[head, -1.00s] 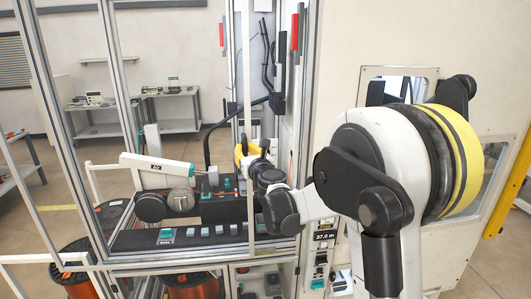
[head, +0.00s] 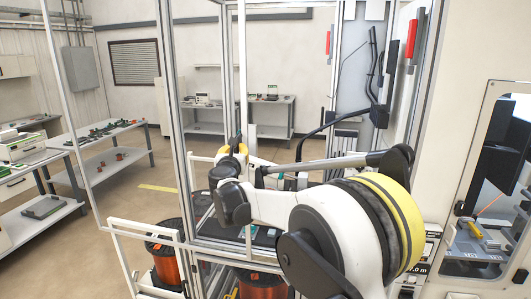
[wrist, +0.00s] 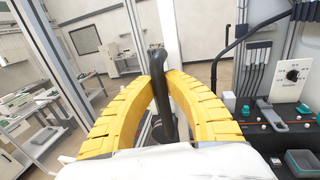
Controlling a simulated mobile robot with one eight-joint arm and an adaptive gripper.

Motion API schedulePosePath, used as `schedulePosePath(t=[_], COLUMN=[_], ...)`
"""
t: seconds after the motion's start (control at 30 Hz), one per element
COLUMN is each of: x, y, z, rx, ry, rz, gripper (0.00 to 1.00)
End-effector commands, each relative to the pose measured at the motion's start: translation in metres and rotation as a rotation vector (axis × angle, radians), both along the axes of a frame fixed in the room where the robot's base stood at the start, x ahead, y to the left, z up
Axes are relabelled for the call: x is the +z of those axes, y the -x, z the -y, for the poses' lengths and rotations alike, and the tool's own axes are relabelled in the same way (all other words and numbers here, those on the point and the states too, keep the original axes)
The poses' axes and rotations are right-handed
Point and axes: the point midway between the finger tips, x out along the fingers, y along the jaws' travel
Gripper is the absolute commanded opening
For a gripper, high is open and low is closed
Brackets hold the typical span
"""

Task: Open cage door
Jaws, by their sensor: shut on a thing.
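My gripper (head: 236,152) is left of centre in the head view, its yellow fingers beside the cage's white upright. In the wrist view my gripper (wrist: 163,80) has its two yellow fingers closed around a black, upright, bent handle (wrist: 156,60). The white upright (wrist: 171,32) stands just behind the handle. It looks like the edge of the cage door (head: 242,60), running tall in the head view. My arm hides much of the cage's lower part. I cannot tell how far the door stands open.
Metal cage posts (head: 171,110) stand left of my gripper. A low white frame (head: 145,238) and copper wire spools (head: 166,262) are at lower left. Benches (head: 100,140) stand farther left, with open floor between.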

Motion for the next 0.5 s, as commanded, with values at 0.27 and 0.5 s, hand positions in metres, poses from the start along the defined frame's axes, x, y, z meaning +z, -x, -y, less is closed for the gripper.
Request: schedulePosePath(t=[0.27, 0.5], x=[0.000, 0.000], y=[-0.018, -0.025], z=[-0.065, -0.088], rx=[0.004, 0.002], ry=[-0.001, -0.001], rz=[-0.001, -0.001], gripper=[0.00, 0.00])
